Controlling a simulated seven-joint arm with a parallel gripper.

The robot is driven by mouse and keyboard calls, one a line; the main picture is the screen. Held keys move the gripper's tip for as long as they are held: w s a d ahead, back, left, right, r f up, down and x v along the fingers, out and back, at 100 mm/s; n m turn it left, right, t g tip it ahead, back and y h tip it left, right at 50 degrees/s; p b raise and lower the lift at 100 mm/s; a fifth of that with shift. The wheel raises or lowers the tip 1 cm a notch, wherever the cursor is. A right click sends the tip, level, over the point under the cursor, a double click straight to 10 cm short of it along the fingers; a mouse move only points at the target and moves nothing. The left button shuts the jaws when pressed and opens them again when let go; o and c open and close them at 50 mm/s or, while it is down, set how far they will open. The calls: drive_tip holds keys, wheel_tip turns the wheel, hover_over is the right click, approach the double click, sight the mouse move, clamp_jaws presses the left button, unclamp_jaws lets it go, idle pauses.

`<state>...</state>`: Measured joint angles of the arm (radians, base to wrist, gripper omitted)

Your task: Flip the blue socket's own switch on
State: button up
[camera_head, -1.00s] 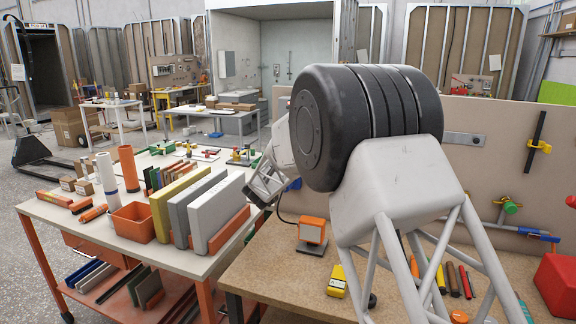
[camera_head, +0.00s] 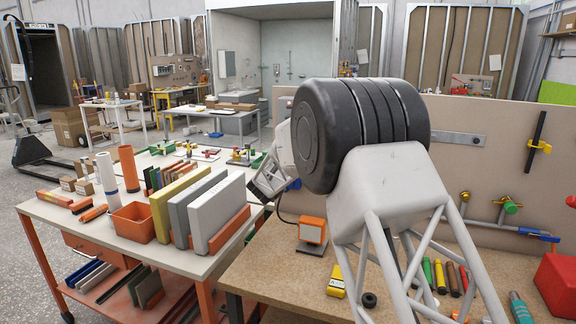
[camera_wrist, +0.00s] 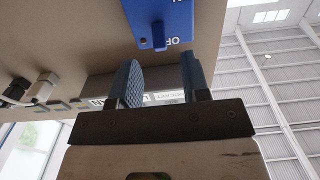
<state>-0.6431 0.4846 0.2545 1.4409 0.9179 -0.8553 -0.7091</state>
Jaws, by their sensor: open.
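In the wrist view a blue box (camera_wrist: 178,22) sits at the top, mounted on a beige panel, with part of it cut off by the frame edge. A small blue switch lever (camera_wrist: 158,36) sticks out of it towards my gripper, beside partly visible, inverted white lettering that looks like "OFF". My gripper (camera_wrist: 164,76) is open, its two blue ribbed fingers apart with nothing between them. The fingertips are just below the lever in the picture; I see no contact. A small blue patch (camera_head: 293,185) shows beside my arm in the head view, perhaps the same box.
Cable fittings (camera_wrist: 40,88) stick out of the panel at the left of the wrist view. An orange-framed device (camera_head: 312,232) and a yellow block (camera_head: 336,281) stand on the brown bench (camera_head: 270,275).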

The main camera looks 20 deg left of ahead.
drive_tip(key=shift+w, duration=2.1)
drive_tip(key=shift+f, duration=0.1)
clamp_jaws()
